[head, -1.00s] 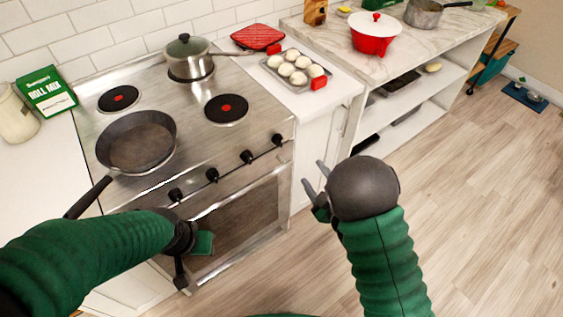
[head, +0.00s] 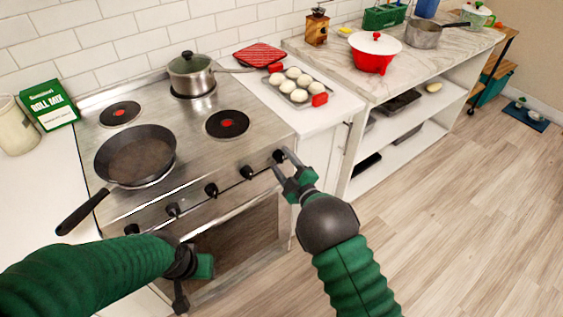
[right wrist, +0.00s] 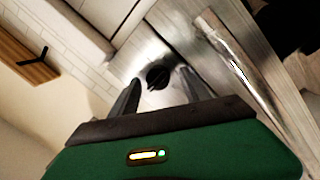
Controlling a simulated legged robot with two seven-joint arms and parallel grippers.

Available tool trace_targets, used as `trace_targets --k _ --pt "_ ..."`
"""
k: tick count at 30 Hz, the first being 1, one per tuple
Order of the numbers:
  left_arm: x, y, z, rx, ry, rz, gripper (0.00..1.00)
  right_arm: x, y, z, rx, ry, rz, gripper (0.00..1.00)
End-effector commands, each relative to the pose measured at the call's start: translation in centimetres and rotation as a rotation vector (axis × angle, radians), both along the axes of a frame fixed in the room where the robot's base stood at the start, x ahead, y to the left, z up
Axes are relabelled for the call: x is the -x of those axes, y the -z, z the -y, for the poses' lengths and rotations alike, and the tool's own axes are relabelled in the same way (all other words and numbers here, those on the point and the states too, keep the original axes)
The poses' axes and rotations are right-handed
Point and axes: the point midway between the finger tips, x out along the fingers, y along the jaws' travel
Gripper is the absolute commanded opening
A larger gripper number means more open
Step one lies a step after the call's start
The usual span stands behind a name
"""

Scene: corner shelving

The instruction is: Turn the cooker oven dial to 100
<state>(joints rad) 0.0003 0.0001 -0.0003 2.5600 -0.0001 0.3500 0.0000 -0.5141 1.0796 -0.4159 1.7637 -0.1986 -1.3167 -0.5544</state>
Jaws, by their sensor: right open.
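The cooker (head: 190,215) has a steel front with a row of several black dials. My right gripper (head: 277,161) is open, with its fingertips at the rightmost dial (head: 280,155). In the right wrist view this dial (right wrist: 158,74) shows ahead, between the two open fingers (right wrist: 160,84). I cannot tell whether they touch it. Dial markings cannot be read. The other dials include one right of middle (head: 247,172) and a middle one (head: 211,190). My left gripper (head: 190,282) hangs low before the oven door (head: 235,235); its jaws are unclear.
A frying pan (head: 135,155) stands on the hob, its handle overhanging the front left. A lidded pot (head: 191,74) is at the back. A tray of buns (head: 296,85) sits on the counter at right. The floor (head: 440,210) at right is clear.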

Motion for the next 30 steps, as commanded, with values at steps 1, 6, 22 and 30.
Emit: trace_targets --k 1,6,22,30 --pt "-0.01 0.03 0.02 0.000 0.001 0.000 0.36 -0.27 0.01 -0.10 0.000 0.001 0.000 0.55" --pt "0.00 0.02 0.03 0.000 0.001 0.000 0.36 -0.41 -0.02 -0.42 0.002 0.000 0.000 0.55" --pt "0.00 0.02 0.02 0.000 0.001 0.000 0.36 -0.33 0.11 -0.48 0.003 -0.001 -0.003 0.00" --pt "0.00 0.01 0.02 0.000 0.001 0.000 0.36 -0.28 0.23 -0.40 -0.002 0.001 -0.010 0.00"
